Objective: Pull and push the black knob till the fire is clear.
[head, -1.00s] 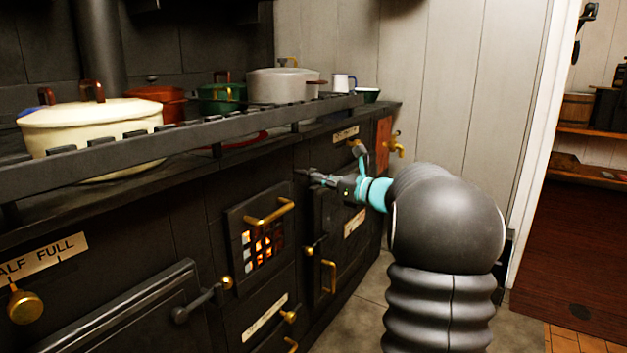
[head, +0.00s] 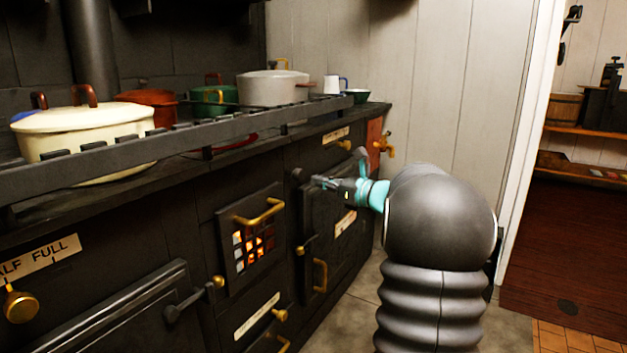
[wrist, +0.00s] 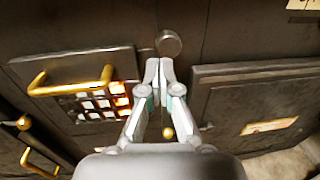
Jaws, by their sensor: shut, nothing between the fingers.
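The black knob (head: 299,175) is a small round dark knob on the stove front, up and to the right of the fire door. In the wrist view the knob (wrist: 169,43) sits just beyond my fingertips, with a small gap in the picture. My gripper (head: 316,181) is shut and empty, its tips just right of the knob in the head view; it also shows in the wrist view (wrist: 160,70). The fire (head: 258,246) glows orange behind the barred window of the fire door (head: 230,268), with some pale squares.
A brass handle (head: 259,212) crosses the fire door. A second dark door (head: 325,225) is right of it, below my gripper. A rail (head: 215,132) runs along the stove top in front of several pots. Open floor (head: 350,310) lies before the stove.

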